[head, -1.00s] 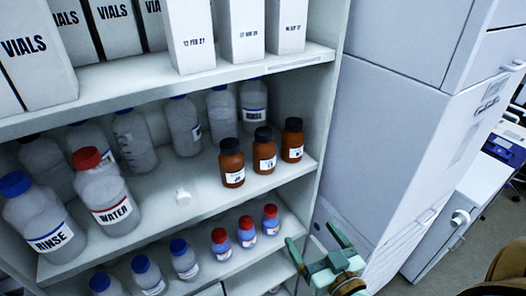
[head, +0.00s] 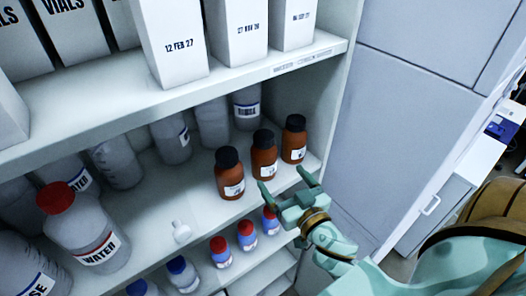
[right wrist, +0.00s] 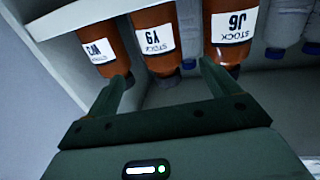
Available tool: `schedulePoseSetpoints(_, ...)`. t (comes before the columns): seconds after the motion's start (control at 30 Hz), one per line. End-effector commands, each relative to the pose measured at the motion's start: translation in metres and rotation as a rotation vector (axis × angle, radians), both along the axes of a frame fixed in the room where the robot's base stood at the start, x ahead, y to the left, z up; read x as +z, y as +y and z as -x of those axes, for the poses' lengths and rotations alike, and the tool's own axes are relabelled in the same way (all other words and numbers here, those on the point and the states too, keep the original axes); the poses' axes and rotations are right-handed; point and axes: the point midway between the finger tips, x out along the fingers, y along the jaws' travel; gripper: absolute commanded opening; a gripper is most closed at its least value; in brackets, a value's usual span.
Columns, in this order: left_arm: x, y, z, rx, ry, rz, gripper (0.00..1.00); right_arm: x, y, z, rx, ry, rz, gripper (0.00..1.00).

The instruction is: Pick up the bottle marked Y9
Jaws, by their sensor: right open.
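Three brown bottles with black caps stand in a row at the right end of the middle shelf. The middle one (head: 264,160) is the Y9 bottle; its label reads Y9 upside down in the right wrist view (right wrist: 156,42). One brown bottle (head: 229,178) stands to its left and another (head: 294,142) to its right. My right gripper (head: 286,184) is open and empty, in front of the shelf edge, just below and right of the Y9 bottle. In the right wrist view its fingers (right wrist: 164,80) point toward the Y9 bottle, apart from it. My left gripper is not in view.
White boxes (head: 238,28) stand on the shelf above (head: 130,92). A red-capped WATER bottle (head: 86,235) and other grey bottles fill the left and back. Small vials (head: 220,252) stand on the lower shelf. A grey cabinet (head: 400,120) is at right.

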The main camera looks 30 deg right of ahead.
Motion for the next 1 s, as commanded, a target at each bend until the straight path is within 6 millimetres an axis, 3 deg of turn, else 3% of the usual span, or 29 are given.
schedulePoseSetpoints(0.13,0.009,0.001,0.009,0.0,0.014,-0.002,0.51,0.003,-0.003,-0.033,0.0,-0.002,0.0,0.88)
schedulePoseSetpoints(0.37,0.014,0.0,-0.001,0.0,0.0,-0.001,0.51,0.001,-0.004,-0.054,0.0,0.001,0.0,0.88)
schedulePoseSetpoints(0.6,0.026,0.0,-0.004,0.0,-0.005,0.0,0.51,0.005,-0.005,-0.091,0.0,-0.001,0.0,0.88)
schedulePoseSetpoints(0.93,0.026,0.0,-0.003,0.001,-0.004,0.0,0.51,0.003,-0.006,-0.102,0.0,0.001,-0.001,0.88)
schedulePoseSetpoints(1.0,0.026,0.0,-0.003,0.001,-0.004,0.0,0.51,0.003,-0.006,-0.102,0.0,0.001,-0.001,0.71)
